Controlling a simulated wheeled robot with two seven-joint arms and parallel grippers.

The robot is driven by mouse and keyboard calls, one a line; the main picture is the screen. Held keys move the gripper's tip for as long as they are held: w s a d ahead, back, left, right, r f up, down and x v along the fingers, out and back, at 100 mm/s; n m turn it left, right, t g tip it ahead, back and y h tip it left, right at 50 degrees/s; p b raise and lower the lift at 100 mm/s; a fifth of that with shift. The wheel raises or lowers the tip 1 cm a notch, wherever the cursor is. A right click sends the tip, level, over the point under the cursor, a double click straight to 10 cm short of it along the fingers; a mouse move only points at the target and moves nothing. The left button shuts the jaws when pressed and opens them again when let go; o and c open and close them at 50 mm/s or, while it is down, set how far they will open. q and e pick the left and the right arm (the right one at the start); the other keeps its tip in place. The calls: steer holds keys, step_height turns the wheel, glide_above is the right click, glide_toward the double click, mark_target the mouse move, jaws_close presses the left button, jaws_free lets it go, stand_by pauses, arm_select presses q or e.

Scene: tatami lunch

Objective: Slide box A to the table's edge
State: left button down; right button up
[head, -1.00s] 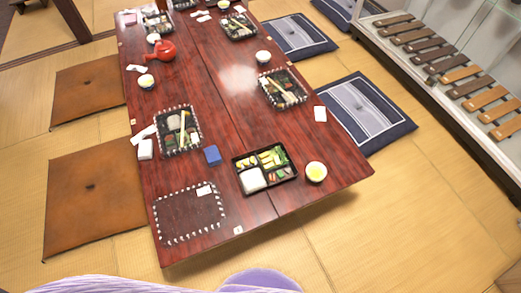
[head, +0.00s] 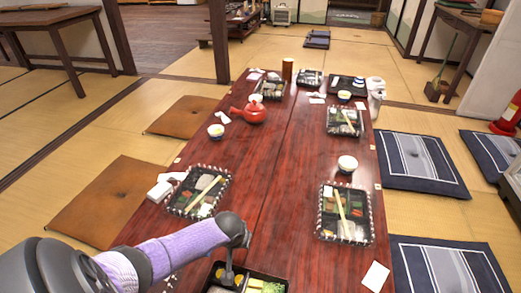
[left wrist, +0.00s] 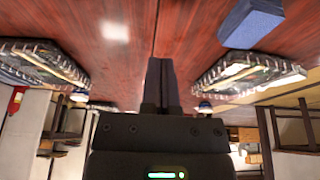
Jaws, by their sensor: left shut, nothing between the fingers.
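Several bento boxes lie on the red-brown table (head: 275,175); no letter shows to tell which is box A. The nearest open box (head: 270,284), with yellow and green food, is cut off by the bottom edge of the head view. My left gripper (head: 229,276) points down at this box's far left part, apparently over or in it; contact is unclear. In the left wrist view its fingers (left wrist: 165,80) are together with nothing between them. A blue block (left wrist: 255,22) shows there; my arm appears to hide it in the head view. My right gripper is out of view.
A white cup (head: 347,163), a red teapot (head: 250,110) and a white card (head: 375,276) stand or lie nearby. The table's middle strip is clear.

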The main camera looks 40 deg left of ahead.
mark_target(232, 288)
arm_select(q)
steer(key=b+x, duration=0.4)
steer(key=x, duration=0.1)
steer(key=s+b+x, duration=0.1)
steer(key=b+x, duration=0.2)
steer(key=shift+f, duration=0.2)
steer(key=shift+b+x, duration=0.75)
steer(key=shift+x, duration=0.1)
steer(key=shift+s+d+r, duration=0.15)
steer(key=shift+s+d, duration=0.25)
steer(key=shift+s, duration=0.35)
steer(key=shift+s+d+r, duration=0.15)
steer(key=shift+s+d, duration=0.3)
steer(key=shift+s, duration=0.25)
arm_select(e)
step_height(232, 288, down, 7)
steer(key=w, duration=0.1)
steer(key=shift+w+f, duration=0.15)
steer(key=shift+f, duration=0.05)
